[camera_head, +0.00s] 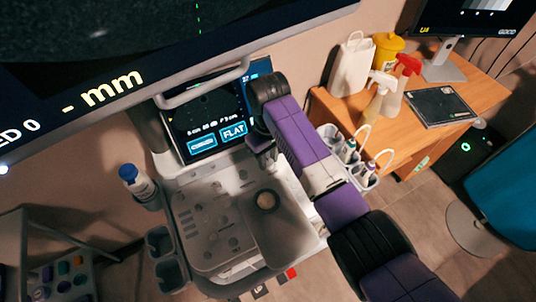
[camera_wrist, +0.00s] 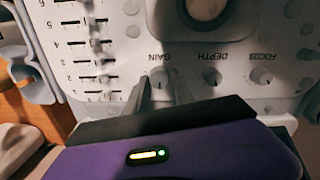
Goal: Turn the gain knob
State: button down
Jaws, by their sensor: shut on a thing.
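The gain knob (camera_wrist: 158,77) is a small round pale knob on the white console panel. Its GAIN label shows upside down just above it in the wrist view. My gripper (camera_wrist: 160,88) has its two dark fingers on either side of the knob, shut on it. In the head view my gripper (camera_head: 262,152) reaches down to the far edge of the console panel (camera_head: 205,205), in front of the small screen. The knob itself is hidden there behind my arm.
The depth knob (camera_wrist: 212,76) and focus knob (camera_wrist: 262,76) sit in the same row. Sliders (camera_wrist: 92,60) line the other side. A trackball (camera_head: 266,200) is on the console. A large monitor (camera_head: 150,60) overhangs the left. Spray bottles (camera_head: 400,85) stand on the wooden desk.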

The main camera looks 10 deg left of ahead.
aim_at(268, 160)
jog(key=shift+r+m+p, duration=0.15)
jog(key=shift+m+p, duration=0.55)
jog(key=shift+m, duration=0.8)
jog(key=shift+w, duration=0.1)
jog(key=c, duration=1.1)
grip_release()
jog(key=shift+r+b, duration=0.5)
jog(key=shift+r, duration=3.35)
